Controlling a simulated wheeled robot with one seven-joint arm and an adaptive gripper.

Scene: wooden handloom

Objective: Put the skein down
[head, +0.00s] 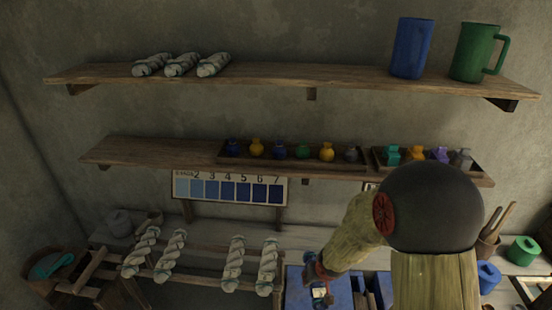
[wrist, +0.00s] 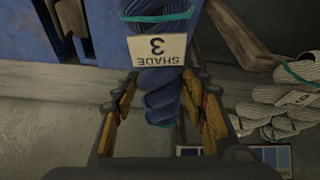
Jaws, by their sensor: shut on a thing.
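A blue skein (wrist: 162,82) with a teal band and a tag reading "SHADE 3" hangs between the fingers of my gripper (wrist: 165,108) in the wrist view. The fingers are shut on it, one on each side. In the head view my gripper (head: 318,274) is at the lower middle, over or beside a blue box (head: 297,290). A pale tag shows just below it there; most of the skein is hidden. I cannot tell whether the skein touches anything beneath.
Several pale twisted skeins (head: 234,264) hang on a wooden rack left of my gripper. A numbered shade card (head: 230,204) is fixed below the middle shelf (head: 150,151), which holds bottle trays.

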